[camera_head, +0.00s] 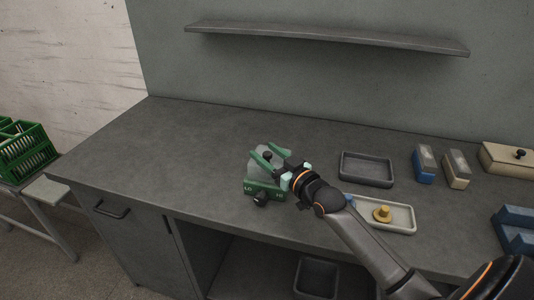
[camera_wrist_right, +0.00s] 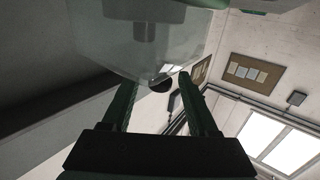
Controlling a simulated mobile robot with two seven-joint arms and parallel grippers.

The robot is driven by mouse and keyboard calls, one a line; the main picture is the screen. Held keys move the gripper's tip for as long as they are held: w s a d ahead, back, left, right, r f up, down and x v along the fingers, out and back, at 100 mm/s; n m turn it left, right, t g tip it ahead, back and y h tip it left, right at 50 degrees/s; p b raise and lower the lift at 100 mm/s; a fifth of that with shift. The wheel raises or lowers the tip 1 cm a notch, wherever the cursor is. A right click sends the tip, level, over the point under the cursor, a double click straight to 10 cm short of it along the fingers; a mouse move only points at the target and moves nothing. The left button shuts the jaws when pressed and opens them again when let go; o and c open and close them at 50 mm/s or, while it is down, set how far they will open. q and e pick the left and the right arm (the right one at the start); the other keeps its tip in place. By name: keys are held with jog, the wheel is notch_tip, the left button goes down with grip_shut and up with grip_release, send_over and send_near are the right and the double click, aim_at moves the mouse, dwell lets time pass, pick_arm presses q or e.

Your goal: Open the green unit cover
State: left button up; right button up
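The green unit (camera_head: 265,187) stands on the bench, with a black dial knob on its front. Its pale see-through cover (camera_head: 256,170) is on top, with a small dark knob (camera_head: 268,155); it looks closed. In the right wrist view the clear cover (camera_wrist_right: 140,45) fills the top, and the dark knob (camera_wrist_right: 160,85) shows below it. My right gripper (camera_head: 264,150) reaches over the cover from the right. Its two green fingers are apart on either side of the knob, with gaps visible, so it looks open. My left gripper is not in view.
To the right are a dark empty tray (camera_head: 367,169), a pale tray (camera_head: 398,216) with a yellow part, blue and beige blocks, and a beige box (camera_head: 509,159). A shelf (camera_head: 325,38) runs along the wall. The bench left of the unit is clear.

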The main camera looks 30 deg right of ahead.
grip_shut()
dwell(1.2)
